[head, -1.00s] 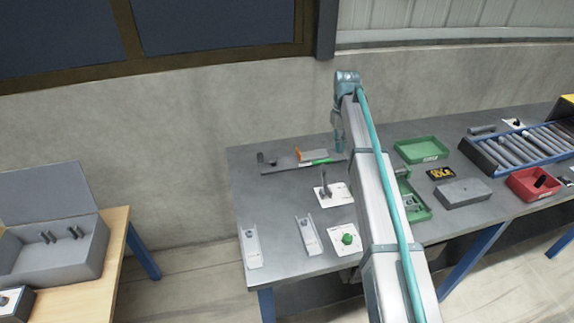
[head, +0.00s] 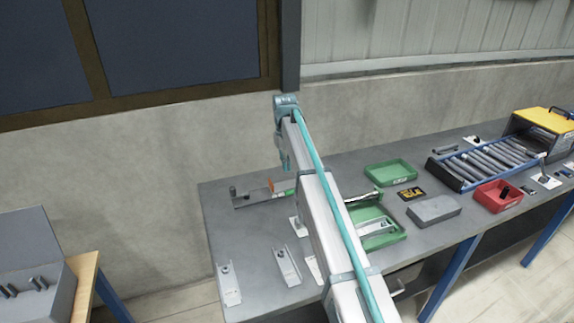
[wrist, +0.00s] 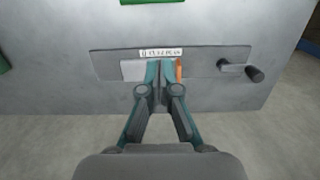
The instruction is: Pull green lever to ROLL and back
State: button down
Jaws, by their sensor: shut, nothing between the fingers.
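I cannot make out a green lever or a ROLL mark for certain. A grey plate (head: 250,198) lies at the back left of the bench, with a dark upright handle (head: 233,191), a small orange piece (head: 271,185) and a green strip (head: 289,192). My gripper (head: 286,167) is above the plate's right part. In the wrist view, my gripper (wrist: 161,64) is shut and empty, its tips in front of the plate (wrist: 205,64) beside the orange piece (wrist: 178,69). A white label (wrist: 160,52) is too small to read. Contact cannot be told.
My arm hides part of the bench middle. Two pale brackets (head: 228,284) (head: 287,266) stand at front left. Green trays (head: 390,174) (head: 392,240), a grey block (head: 433,209), a red bin (head: 497,197) and a roller conveyor (head: 485,165) lie to the right.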

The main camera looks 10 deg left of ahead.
jog(key=s+d+f+p, duration=0.2)
jog(key=s+f+p, duration=0.1)
jog(key=f, duration=0.3)
jog(key=shift+s+p, duration=0.4)
jog(key=shift+p, duration=0.1)
jog(key=shift+s+a, duration=0.1)
